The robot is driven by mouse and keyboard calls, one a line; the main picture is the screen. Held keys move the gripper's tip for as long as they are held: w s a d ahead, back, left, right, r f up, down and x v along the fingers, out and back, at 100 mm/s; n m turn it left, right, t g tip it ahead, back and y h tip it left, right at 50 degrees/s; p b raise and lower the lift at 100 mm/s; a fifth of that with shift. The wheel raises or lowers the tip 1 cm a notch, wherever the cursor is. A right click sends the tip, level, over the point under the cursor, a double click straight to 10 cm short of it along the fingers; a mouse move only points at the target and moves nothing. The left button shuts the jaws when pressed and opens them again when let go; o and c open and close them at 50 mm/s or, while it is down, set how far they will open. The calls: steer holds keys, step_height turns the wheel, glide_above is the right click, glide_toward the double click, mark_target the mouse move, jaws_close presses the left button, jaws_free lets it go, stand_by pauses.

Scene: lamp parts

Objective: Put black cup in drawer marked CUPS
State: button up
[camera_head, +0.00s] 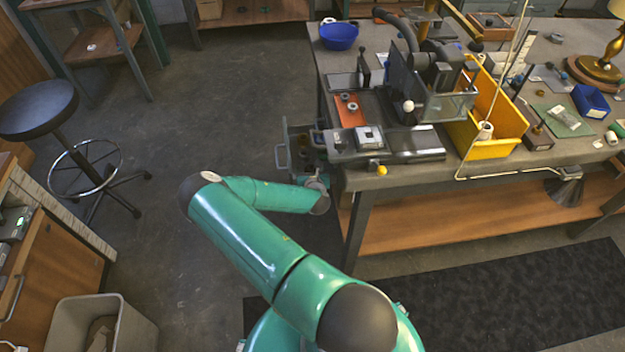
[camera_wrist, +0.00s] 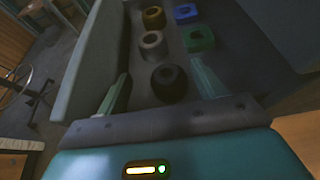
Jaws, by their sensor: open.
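An open drawer (camera_head: 283,143) sticks out from the left end of the workbench; in the wrist view its grey side wall (camera_wrist: 88,62) rises at the left. A black cup (camera_wrist: 170,84) is inside the drawer, upright, with its round opening showing. My gripper (camera_wrist: 161,74) is open, its two green fingers spread to either side of the black cup, with gaps visible. In the head view my gripper is mostly hidden by my wrist at the drawer. No CUPS marking is readable in either view.
The workbench (camera_head: 390,178) holds a machine and a yellow bin (camera_head: 490,150). A stool (camera_head: 40,110) stands left; floor between is clear.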

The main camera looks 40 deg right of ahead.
steer(key=v, duration=1)
steer(key=w+a+r+m+g+y, duration=0.2)
steer(key=a+r+m+y, duration=0.1)
steer(key=a+r+m, duration=0.75)
steer(key=w+a+r+m+g+y, duration=0.2)
steer(key=w+a+r+m+g, duration=0.1)
steer(key=a+r+m, duration=0.75)
steer(key=s+a+r+m+y, duration=0.1)
steer(key=s+a+r+m, duration=0.2)
steer(key=r, duration=0.4)
steer(key=s+a+r+m+y, duration=0.1)
steer(key=s+a+r+y, duration=0.2)
steer(key=r, duration=0.5)
steer(key=s+a+r+m, duration=0.1)
steer(key=s+r+m, duration=0.1)
steer(key=s+r, duration=0.2)
steer(key=s+a+r+m+h, duration=0.1)
steer(key=s+r, duration=0.4)
steer(key=s, duration=0.5)
steer(key=shift+s+a+m, duration=0.2)
steer(key=shift+a+m, duration=0.3)
steer(key=shift+a, duration=0.15)
